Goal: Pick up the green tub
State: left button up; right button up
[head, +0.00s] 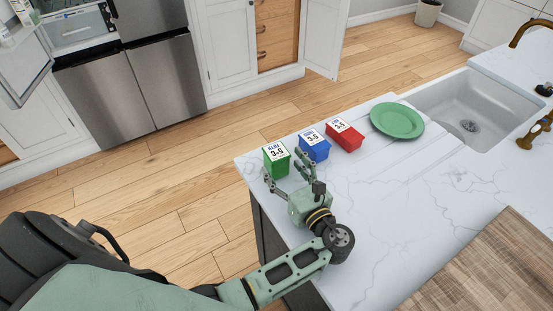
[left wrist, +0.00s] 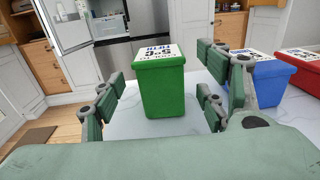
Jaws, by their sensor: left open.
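The green tub (head: 277,161) stands upright near the left corner of the white marble counter. It has a white printed label on its top. My left gripper (head: 286,181) is open just on the near side of it in the head view. In the left wrist view the green tub (left wrist: 162,88) shows between the spread fingers of the left gripper (left wrist: 160,105), apart from them or only close to them. Whether any finger touches it I cannot tell. My right gripper is not in view.
A blue tub (head: 314,146) and a red tub (head: 345,135) stand in a row to the right of the green one. A green plate (head: 397,120) and a sink (head: 478,101) lie beyond. A wooden board (head: 490,270) lies at the near right. The counter's middle is clear.

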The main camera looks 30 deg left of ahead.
aim_at(276, 156)
pick_arm(q)
jog(key=p+x, duration=0.1)
jog(key=x, duration=0.3)
jog(key=shift+w+a, duration=0.2)
jog(key=shift+a, duration=0.1)
jog(key=shift+c, duration=1.2)
jog(key=c, duration=1.3)
jog(key=shift+r, duration=0.1)
